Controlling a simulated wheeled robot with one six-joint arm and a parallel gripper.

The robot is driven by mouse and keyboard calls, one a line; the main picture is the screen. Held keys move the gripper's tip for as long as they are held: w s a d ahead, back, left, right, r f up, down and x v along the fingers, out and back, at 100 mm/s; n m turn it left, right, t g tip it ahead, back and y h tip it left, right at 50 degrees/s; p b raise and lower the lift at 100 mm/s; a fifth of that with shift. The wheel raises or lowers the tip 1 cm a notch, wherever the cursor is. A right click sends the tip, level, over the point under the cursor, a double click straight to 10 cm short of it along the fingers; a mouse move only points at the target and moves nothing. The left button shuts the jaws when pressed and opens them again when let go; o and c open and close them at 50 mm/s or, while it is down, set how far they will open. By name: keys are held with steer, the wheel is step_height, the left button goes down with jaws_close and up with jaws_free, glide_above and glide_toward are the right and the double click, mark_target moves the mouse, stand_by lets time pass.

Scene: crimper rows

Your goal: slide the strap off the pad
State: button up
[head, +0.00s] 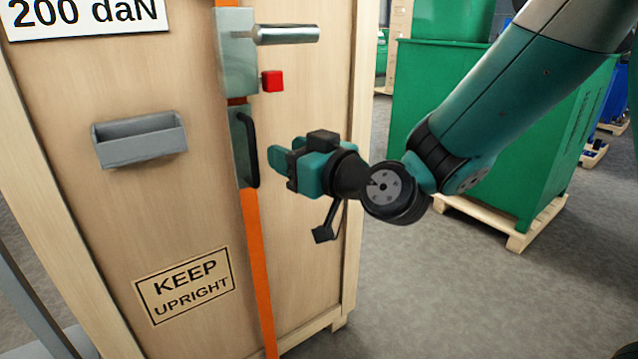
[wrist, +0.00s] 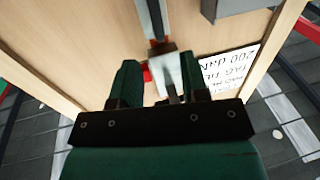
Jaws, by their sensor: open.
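An orange strap (head: 258,270) runs vertically down the face of a wooden crate (head: 190,210). A silver-grey block (head: 236,50) with a metal bar handle (head: 288,34) sits over the strap high up, with a small red block (head: 272,81) beside it. I cannot tell which part is the pad. My gripper (head: 280,160) is open and empty, just right of the black grip and apart from it. In the wrist view its green fingers (wrist: 160,80) frame the silver-grey block (wrist: 167,72).
A grey open holder (head: 140,142) sticks out from the crate left of the strap. A white label (head: 85,15) and a KEEP UPRIGHT mark (head: 185,285) are on its face. A green bin (head: 470,130) on a pallet stands behind my arm.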

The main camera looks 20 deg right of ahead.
steer(key=b+v, duration=0.6)
steer(key=shift+s, duration=0.15)
